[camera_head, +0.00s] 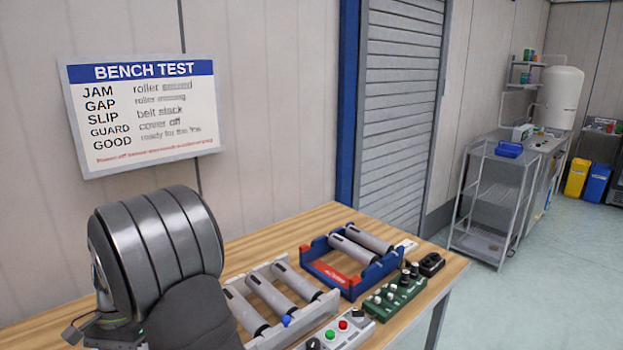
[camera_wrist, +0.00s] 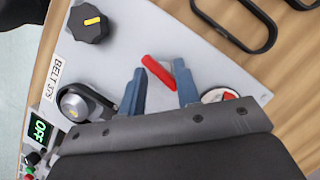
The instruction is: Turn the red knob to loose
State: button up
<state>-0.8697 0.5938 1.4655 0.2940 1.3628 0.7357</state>
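The red knob (camera_wrist: 158,72) is a narrow red bar on a light grey panel (camera_wrist: 160,25) in the wrist view. It lies slanted, from upper left to lower right. My gripper (camera_wrist: 160,80) has two blue fingers standing apart, with the red bar between and just beyond their tips. I cannot tell whether either finger touches it. No loose or tight marking is readable beside the knob. In the head view my arm fills the lower left, and I cannot make out the gripper or this knob there.
On the panel are a black knob with a yellow pointer (camera_wrist: 92,20), a round dark dial (camera_wrist: 82,105), a "BELT 375" label (camera_wrist: 57,83) and a red-and-white round part (camera_wrist: 220,95). A small display (camera_wrist: 40,130) reads OFF. Roller frames (camera_head: 285,295) and a green control box (camera_head: 395,297) crowd the bench.

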jog(key=shift+a+r, duration=0.25)
jog(key=c, duration=0.3)
jog(key=shift+s+a+r+t+y, duration=0.2)
jog(key=shift+a+r+t, duration=0.1)
jog(key=shift+r, duration=0.3)
jog(key=shift+s+a+r+t+y, duration=0.15)
jog(key=shift+a+r+t, duration=0.1)
jog(key=shift+r, duration=0.35)
grip_shut()
jog(key=s+d+r+n+t, duration=0.2)
jog(key=s+r+n+t, duration=0.1)
jog(key=s+r+t, duration=0.15)
jog(key=shift+g, duration=0.5)
jog(key=shift+w+d+f, duration=0.1)
jog(key=shift+w+f, duration=0.05)
jog(key=shift+f, duration=1.55)
jog(key=shift+w+d+f, duration=0.1)
jog(key=shift+f, duration=1.6)
